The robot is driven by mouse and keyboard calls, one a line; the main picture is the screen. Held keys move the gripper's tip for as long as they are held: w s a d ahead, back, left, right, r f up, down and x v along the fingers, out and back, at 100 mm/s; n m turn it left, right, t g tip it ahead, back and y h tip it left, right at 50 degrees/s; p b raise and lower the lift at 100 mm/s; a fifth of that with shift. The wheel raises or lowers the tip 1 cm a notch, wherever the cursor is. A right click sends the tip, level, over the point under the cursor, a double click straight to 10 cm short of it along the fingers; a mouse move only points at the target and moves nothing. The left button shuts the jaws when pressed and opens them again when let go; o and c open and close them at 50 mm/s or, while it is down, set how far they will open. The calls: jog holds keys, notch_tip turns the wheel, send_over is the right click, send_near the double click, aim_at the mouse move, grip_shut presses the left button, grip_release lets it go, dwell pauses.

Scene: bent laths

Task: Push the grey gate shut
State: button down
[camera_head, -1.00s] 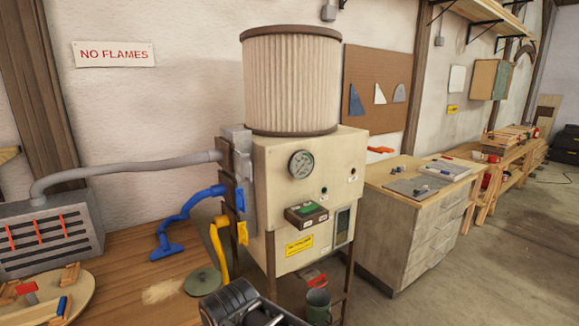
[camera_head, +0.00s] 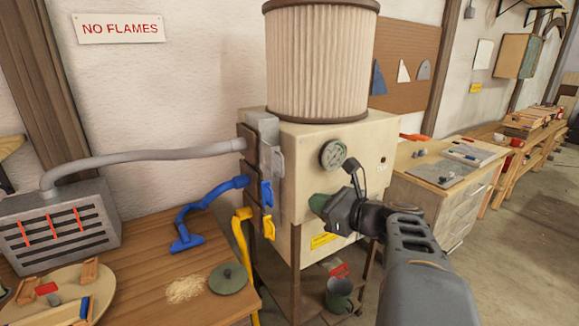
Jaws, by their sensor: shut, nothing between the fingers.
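The grey gate (camera_head: 277,160) is on the left side of the cream dust collector (camera_head: 300,150), at the end of the grey hose (camera_head: 140,162). Its grey plate stands higher than the blue gate (camera_head: 267,193) and the yellow gate (camera_head: 269,227) below it. I cannot tell how far it is open. My gripper (camera_head: 332,208) is shut and empty in front of the collector's front face, to the right of and lower than the grey gate, apart from it. A green part shows at its tip; I cannot tell whether it is the collector's green switch. The switch box is mostly hidden.
A gauge (camera_head: 333,153) sits on the collector's front, above my gripper. A blue hose (camera_head: 188,215) and a yellow hose (camera_head: 240,250) run left of the collector. A wooden bench (camera_head: 150,260) with a green lid (camera_head: 228,278) stands at left. A green mug (camera_head: 339,294) sits below.

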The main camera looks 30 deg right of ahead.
jog(key=d+r+m+t, duration=0.2)
jog(key=d+r+m, duration=0.1)
jog(key=p, duration=0.3)
send_near(278, 160)
jog(key=w+a, duration=0.2)
jog(key=shift+w+a+f+h, duration=0.2)
jog(key=shift+w+a+h, duration=0.1)
jog(key=shift+w+a, duration=0.2)
jog(key=x, duration=0.2)
jog(key=d+x, duration=0.1)
jog(key=x, duration=0.1)
jog(key=b+x, duration=0.1)
jog(key=x, duration=0.2)
jog(key=shift+w+d, duration=0.25)
jog(key=shift+d, duration=0.1)
jog(key=shift+w+r, duration=0.1)
jog(key=shift+w, duration=0.05)
jog(key=shift+r, duration=0.15)
